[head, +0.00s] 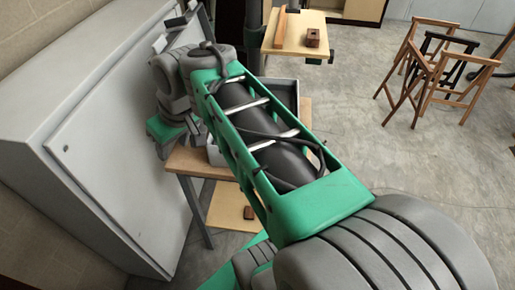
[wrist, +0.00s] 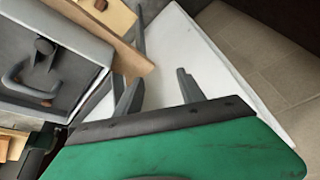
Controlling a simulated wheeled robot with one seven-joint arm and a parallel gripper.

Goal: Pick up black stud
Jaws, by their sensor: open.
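My gripper (wrist: 158,90) is open and empty in the wrist view, its two dark fingers apart over the pale side of a cabinet (wrist: 205,60). A grey tray (wrist: 98,48) lies left of the fingers. In the tray stands a dark piece with a rounded top (wrist: 45,46), possibly the black stud; I cannot tell for sure. My gripper is apart from it. In the head view my arm covers most of the tray (head: 284,84), and no stud can be made out there. The fingertips are not clear in that view.
In the tray, a curved grey and orange piece (wrist: 28,88) lies near the dark one. The tray is on a wooden bench (head: 196,161). The large grey cabinet (head: 110,150) stands close at the left. Wooden sawhorses (head: 440,75) stand on open floor at the right.

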